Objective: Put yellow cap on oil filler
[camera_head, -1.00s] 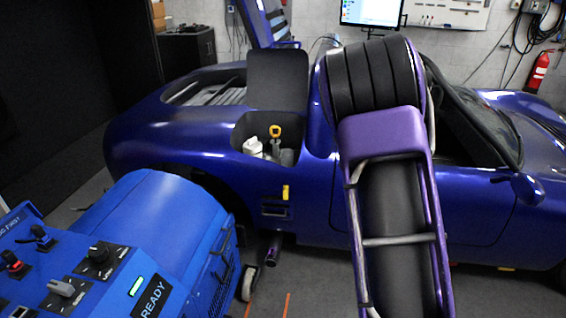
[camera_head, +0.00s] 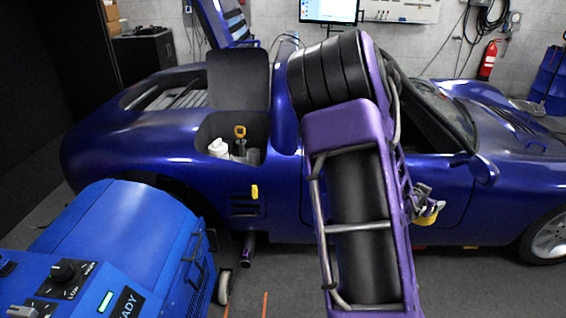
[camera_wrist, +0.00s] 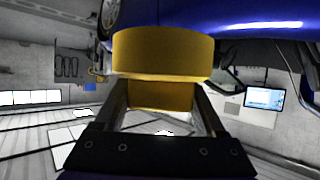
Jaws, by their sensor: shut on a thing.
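The yellow cap (camera_wrist: 162,52) is wide and round with a narrower stem. My gripper (camera_wrist: 161,95) is shut on that stem, with one finger on each side. In the head view my gripper (camera_head: 424,200) shows just right of my arm, in front of the blue car's door, with part of the cap (camera_head: 433,217) visible. The car's open bay (camera_head: 258,135) is to the left, well apart from the cap. It holds a white container (camera_head: 218,148), a yellow-topped part (camera_head: 240,132) and grey parts. I cannot tell which is the oil filler.
The bay's dark lid (camera_head: 238,80) stands raised behind the opening. A blue machine with a control panel (camera_head: 130,250) stands front left. My arm hides part of the car. Grey floor (camera_head: 480,285) is free at the front right.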

